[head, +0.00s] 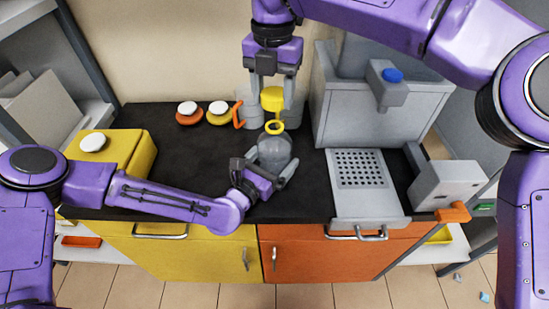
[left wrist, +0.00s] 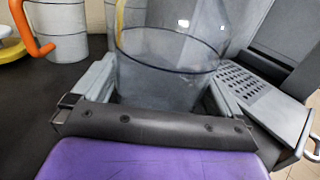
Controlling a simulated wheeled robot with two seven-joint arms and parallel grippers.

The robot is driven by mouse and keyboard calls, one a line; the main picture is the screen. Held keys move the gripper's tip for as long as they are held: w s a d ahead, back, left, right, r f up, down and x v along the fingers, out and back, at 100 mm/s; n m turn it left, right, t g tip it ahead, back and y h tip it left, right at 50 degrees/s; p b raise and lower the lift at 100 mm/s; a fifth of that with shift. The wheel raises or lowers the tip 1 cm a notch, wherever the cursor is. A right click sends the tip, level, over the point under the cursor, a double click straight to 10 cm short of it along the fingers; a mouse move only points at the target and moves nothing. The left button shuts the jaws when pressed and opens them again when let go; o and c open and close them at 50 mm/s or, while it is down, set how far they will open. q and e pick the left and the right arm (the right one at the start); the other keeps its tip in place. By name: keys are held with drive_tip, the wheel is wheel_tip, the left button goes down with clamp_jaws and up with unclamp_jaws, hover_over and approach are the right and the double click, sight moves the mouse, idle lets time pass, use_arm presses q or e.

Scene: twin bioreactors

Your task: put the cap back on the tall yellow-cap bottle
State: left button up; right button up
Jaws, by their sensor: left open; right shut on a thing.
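The tall bottle (head: 273,153) is clear grey with a yellow neck ring (head: 274,127). It stands upright on the black counter, its mouth open. My right gripper (head: 271,95) comes down from above and is shut on the yellow cap (head: 272,101). The cap is above the bottle mouth, with a small gap showing between them. My left gripper (head: 266,170) is open low at the bottle, a finger on each side. In the left wrist view the clear bottle body (left wrist: 165,85) fills the space between the fingers; its neck and the cap are not clearly seen there.
Grey vessels stand behind the bottle, one with an orange handle (head: 238,115). Two white-topped discs (head: 189,113) and a yellow box (head: 122,148) lie to the left. A grey machine (head: 345,110) and a perforated plate (head: 361,170) are close on the right.

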sight(274, 128)
use_arm(q)
drive_tip(key=shift+w+d, duration=0.2)
drive_tip(key=shift+w, duration=0.15)
drive_tip(key=shift+s, duration=0.1)
use_arm(e)
drive_tip(key=shift+s, duration=0.1)
use_arm(q)
drive_tip(key=c, duration=1.1)
drive_tip(key=shift+c, duration=0.2)
use_arm(e)
drive_tip(key=shift+d+f, duration=0.1)
drive_tip(key=shift+f, duration=2.4)
drive_tip(key=shift+f, duration=0.9)
drive_tip(key=shift+f, duration=0.6)
